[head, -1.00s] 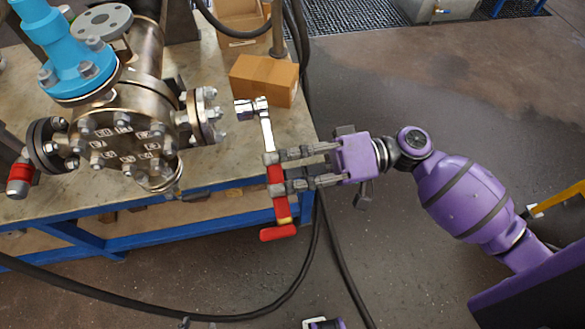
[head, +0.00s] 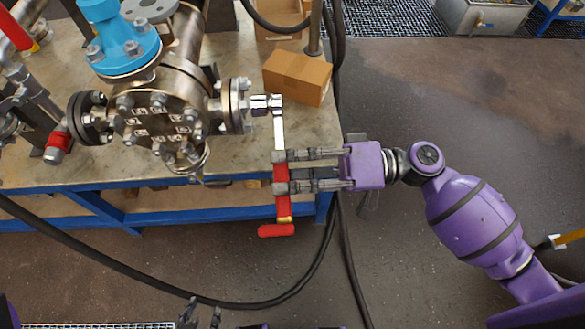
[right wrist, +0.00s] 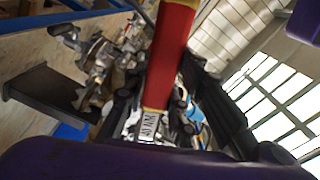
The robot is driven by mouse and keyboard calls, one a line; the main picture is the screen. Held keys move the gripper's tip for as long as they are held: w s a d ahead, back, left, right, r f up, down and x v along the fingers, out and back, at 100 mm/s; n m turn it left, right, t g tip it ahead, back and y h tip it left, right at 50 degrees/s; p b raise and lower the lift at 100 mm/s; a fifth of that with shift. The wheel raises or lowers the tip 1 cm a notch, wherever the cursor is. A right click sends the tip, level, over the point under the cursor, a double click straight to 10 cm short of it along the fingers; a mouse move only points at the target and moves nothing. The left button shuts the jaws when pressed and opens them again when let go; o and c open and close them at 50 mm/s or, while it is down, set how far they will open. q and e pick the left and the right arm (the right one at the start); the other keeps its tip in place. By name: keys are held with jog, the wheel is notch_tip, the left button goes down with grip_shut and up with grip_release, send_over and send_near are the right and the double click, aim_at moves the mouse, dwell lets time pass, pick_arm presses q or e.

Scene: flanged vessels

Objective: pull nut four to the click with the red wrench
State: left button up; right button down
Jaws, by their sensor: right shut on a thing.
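The red torque wrench (head: 282,205) hangs down in the head view, with a silver shaft and a socket (head: 265,103) at its top. The socket meets the bolts of the vessel's right side flange (head: 236,106); whether it is seated on a nut I cannot tell. My right gripper (head: 283,172) is shut around the red handle. In the right wrist view the handle (right wrist: 168,55) runs between the fingers, above a "40 NM" label. The front cover's number marks (head: 158,123) are too small to read, so nut four is unclear. My left gripper (head: 201,315) is open and empty at the bottom edge, partly cut off.
The vessel, with a blue top fitting (head: 122,40), stands on a blue-framed bench (head: 235,165). A cardboard box (head: 297,77) sits behind the wrench. A red-ended side valve (head: 57,148) is at left. Black hoses (head: 300,290) cross the floor beside the bench.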

jog(key=shift+a+r, duration=0.1)
jog(key=shift+a, duration=0.8)
